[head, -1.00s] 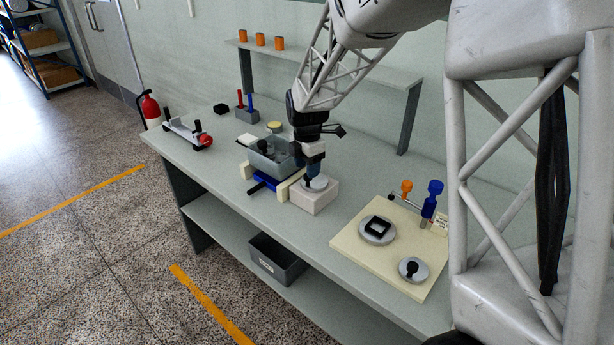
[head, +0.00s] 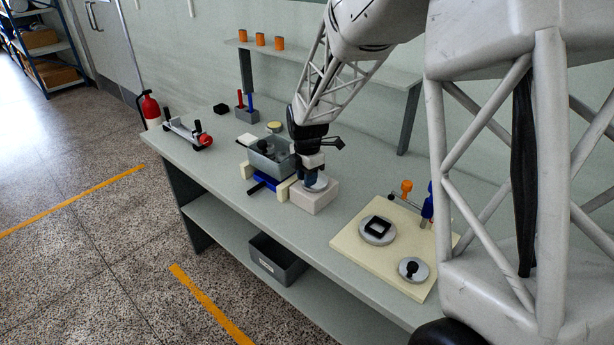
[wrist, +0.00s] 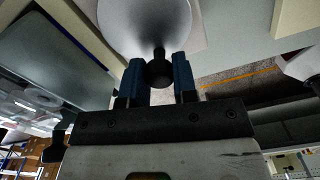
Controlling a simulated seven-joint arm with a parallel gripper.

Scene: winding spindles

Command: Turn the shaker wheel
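The shaker wheel (head: 319,184) is a pale grey disc on a white block (head: 322,200), at the right end of the shaker on the bench. In the wrist view the wheel (wrist: 150,22) shows at the top, with a black round knob (wrist: 158,72) standing from it. My gripper (head: 311,180) is over the wheel, pointing down. In the head view the knob is hidden by the fingers.
A grey tub (head: 268,158) sits on the shaker just left of my gripper. A cream board (head: 350,243) with two grey discs lies to the right. A raised shelf (head: 370,75) with orange cups runs behind. The bench front left of the shaker is clear.

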